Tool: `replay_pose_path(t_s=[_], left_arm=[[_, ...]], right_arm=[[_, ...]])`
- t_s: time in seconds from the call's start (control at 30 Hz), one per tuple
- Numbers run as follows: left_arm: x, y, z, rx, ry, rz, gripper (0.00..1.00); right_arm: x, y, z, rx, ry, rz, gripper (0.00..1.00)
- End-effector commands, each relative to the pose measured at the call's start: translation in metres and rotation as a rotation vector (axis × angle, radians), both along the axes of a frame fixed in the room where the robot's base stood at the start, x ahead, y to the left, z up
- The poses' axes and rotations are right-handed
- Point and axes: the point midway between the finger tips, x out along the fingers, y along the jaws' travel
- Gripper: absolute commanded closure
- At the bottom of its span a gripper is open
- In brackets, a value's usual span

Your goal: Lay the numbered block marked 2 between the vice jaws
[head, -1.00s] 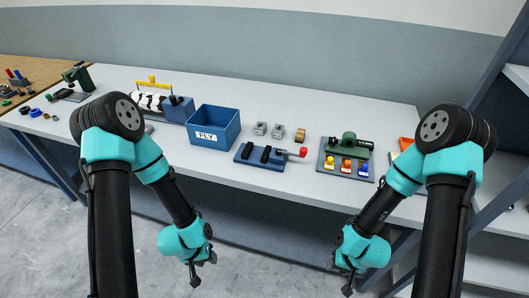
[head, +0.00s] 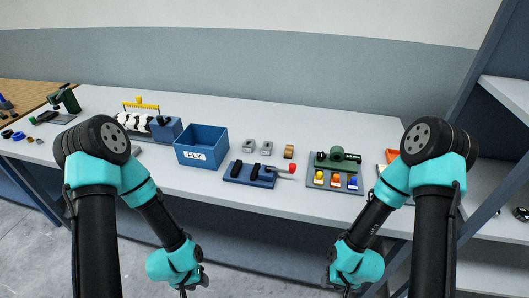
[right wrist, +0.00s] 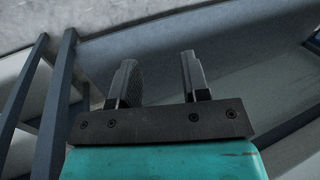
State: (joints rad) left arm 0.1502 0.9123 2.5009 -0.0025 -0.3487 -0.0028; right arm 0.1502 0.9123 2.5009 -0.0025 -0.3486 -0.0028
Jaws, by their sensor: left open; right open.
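The vice (head: 249,175) has a blue base, two black jaws and a red-ended handle. It lies near the front edge of the bench. My left gripper (head: 187,288) is low in front of the bench, partly cut off by the frame. My right gripper (head: 346,291) is also low in front; the right wrist view shows its fingers (right wrist: 158,78) apart and empty.
The board carries a green device (head: 338,157) behind the blocks. Two grey pieces (head: 258,147) and a brown piece (head: 289,152) lie behind the vice. A blue shelf frame (head: 470,120) rises at right.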

Motion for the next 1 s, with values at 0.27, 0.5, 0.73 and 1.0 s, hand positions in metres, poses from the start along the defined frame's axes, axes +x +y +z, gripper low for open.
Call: replay_pose_path(t_s=[0.27,0.5,0.73,1.0], left_arm=[[0.0,0.0,0.0,0.0,0.0,0.0,0.57],[0.0,0.0,0.0,0.0,0.0,0.0,0.57],[0.0,0.0,0.0,0.0,0.0,0.0,0.57],[0.0,0.0,0.0,0.0,0.0,0.0,0.57]], right_arm=[[0.0,0.0,0.0,0.0,0.0,0.0,0.57],[0.0,0.0,0.0,0.0,0.0,0.0,0.5],[0.0,0.0,0.0,0.0,0.0,0.0,0.28],[0.0,0.0,0.0,0.0,0.0,0.0,0.06]])
